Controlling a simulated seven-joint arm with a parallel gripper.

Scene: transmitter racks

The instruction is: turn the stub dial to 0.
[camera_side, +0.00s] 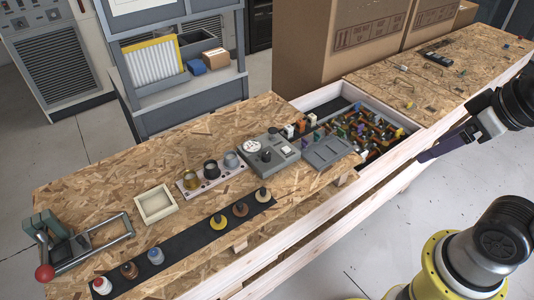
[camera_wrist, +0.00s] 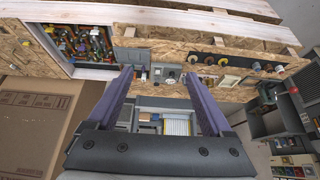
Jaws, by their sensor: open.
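A grey instrument box (camera_side: 283,157) sits near the middle of the chipboard bench. It carries a round white dial face (camera_side: 252,146) and a short dark knob (camera_side: 266,154). Which of these is the stub dial I cannot tell for sure, and its markings are too small to read. The box also shows in the wrist view (camera_wrist: 168,76), beyond my fingers. My gripper (camera_side: 424,156) is at the right in the side view, well away from the box. Its two purple fingers (camera_wrist: 159,76) are spread and empty in the wrist view.
A lever frame (camera_side: 92,245) and pale tray (camera_side: 156,204) are farther left. A bin of wired parts (camera_side: 375,130) is right; cardboard boxes (camera_side: 335,45) stand behind.

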